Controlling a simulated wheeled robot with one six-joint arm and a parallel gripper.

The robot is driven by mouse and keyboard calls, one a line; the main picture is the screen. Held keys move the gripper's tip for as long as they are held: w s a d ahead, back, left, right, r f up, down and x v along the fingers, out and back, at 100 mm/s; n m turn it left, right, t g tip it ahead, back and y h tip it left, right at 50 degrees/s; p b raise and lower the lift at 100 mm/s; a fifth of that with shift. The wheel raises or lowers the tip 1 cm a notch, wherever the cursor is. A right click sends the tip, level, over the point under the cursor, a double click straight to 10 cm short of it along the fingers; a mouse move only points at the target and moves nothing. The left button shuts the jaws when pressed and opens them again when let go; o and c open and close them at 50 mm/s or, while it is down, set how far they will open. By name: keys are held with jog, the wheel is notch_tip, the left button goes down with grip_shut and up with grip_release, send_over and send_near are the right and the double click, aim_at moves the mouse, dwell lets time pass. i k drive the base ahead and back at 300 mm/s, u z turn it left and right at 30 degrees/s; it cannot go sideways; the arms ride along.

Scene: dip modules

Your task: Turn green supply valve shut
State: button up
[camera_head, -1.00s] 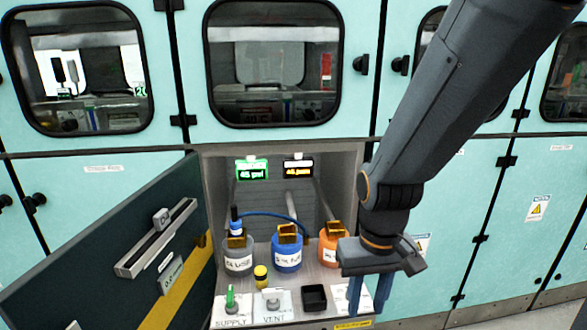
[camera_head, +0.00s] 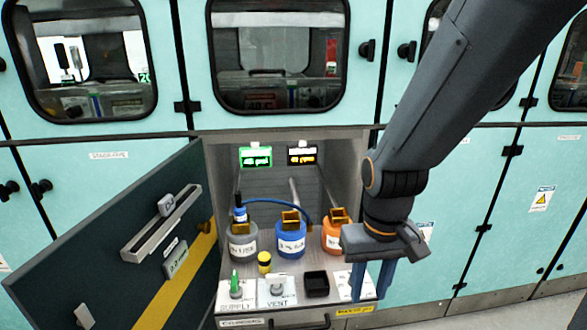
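The green supply valve (camera_head: 236,284) stands upright on a white plate labelled SUPPLY, at the front left of the open cabinet's shelf. A grey vent valve (camera_head: 276,286) sits on the plate to its right. My gripper (camera_head: 373,282) hangs at the front right of the shelf, well to the right of the green valve. Its two blue fingers point down and look apart, with nothing seen between them. It covers part of the right end of the shelf.
Grey (camera_head: 242,244), blue (camera_head: 290,243) and orange (camera_head: 333,238) bottles stand behind the valves, with a blue hose between them. A yellow-black cap (camera_head: 264,262) and black square cup (camera_head: 316,284) stand nearer. Two displays (camera_head: 255,157) glow behind.

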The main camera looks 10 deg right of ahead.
aim_at(234, 285)
jog(key=k, duration=0.5)
jog(key=u, duration=1.4)
jog(key=i, duration=0.45)
jog(key=z, duration=1.35)
